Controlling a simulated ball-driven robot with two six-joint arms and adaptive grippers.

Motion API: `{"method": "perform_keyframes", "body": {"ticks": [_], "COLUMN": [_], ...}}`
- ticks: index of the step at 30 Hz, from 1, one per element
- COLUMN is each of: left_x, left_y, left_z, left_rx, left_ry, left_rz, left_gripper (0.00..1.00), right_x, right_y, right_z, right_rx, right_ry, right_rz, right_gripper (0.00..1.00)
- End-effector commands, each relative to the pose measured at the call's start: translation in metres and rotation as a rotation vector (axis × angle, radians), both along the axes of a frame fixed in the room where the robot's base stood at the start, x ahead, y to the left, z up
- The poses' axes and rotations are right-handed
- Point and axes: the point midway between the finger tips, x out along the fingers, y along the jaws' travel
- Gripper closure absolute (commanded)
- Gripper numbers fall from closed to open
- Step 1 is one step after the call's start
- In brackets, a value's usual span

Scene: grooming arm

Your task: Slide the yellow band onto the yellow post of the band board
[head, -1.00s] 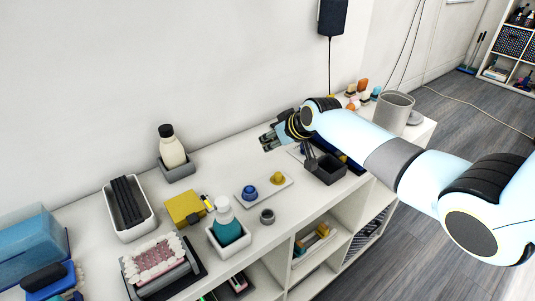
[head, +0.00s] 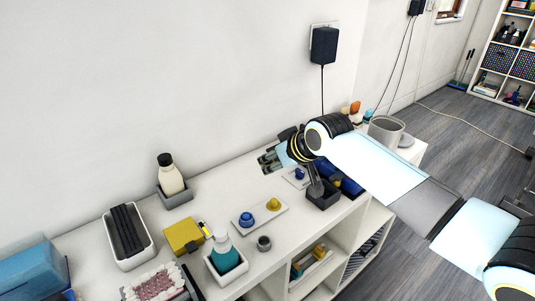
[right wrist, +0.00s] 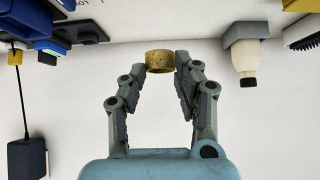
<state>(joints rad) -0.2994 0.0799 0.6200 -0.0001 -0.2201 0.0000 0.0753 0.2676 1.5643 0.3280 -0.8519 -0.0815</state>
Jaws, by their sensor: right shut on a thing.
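The yellow band (right wrist: 160,61) is a short gold-yellow ring, held between the two fingertips of my right gripper (right wrist: 161,62) in the right wrist view. In the head view my right gripper (head: 270,160) is over the back of the shelf top near the wall, and the band cannot be made out there. A pale board (head: 262,222) with a blue post (head: 246,218) and a yellow post (head: 273,204) lies on the shelf top, nearer than the gripper and apart from it. A second pale plate (head: 290,180) with a blue piece lies partly hidden under my right arm. My left gripper is out of view.
A small grey cup (head: 264,243) stands beside the board. A teal bottle (head: 224,253), a yellow box (head: 183,235) and a cream bottle (head: 171,176) stand left. A dark open box (head: 322,198) is below my right arm. The wall (head: 150,90) is close behind.

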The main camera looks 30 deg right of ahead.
Motion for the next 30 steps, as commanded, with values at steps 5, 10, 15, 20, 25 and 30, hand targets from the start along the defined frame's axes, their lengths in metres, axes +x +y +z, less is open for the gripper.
{"method": "perform_keyframes", "body": {"ticks": [5, 10, 15, 20, 25, 30], "left_x": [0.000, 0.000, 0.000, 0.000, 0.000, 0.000], "left_y": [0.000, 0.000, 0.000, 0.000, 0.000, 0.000], "left_z": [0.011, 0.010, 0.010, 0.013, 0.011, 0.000], "left_rx": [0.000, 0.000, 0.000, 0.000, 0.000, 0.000], "left_ry": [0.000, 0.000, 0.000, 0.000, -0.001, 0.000], "left_rz": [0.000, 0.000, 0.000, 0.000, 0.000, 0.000], "left_gripper": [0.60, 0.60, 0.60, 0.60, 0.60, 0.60], "right_x": [-0.033, -0.035, -0.035, -0.035, -0.035, -0.035], "right_y": [0.003, 0.003, 0.003, 0.003, 0.003, 0.003], "right_z": [-0.010, -0.014, -0.014, -0.013, -0.021, -0.038], "right_rx": [0.000, -0.001, -0.001, 0.001, 0.001, 0.001], "right_ry": [0.001, -0.002, -0.001, -0.002, 0.000, -0.001], "right_rz": [0.010, 0.011, 0.011, 0.011, 0.009, 0.010], "right_gripper": [1.00, 1.00, 1.00, 1.00, 1.00, 1.00]}}
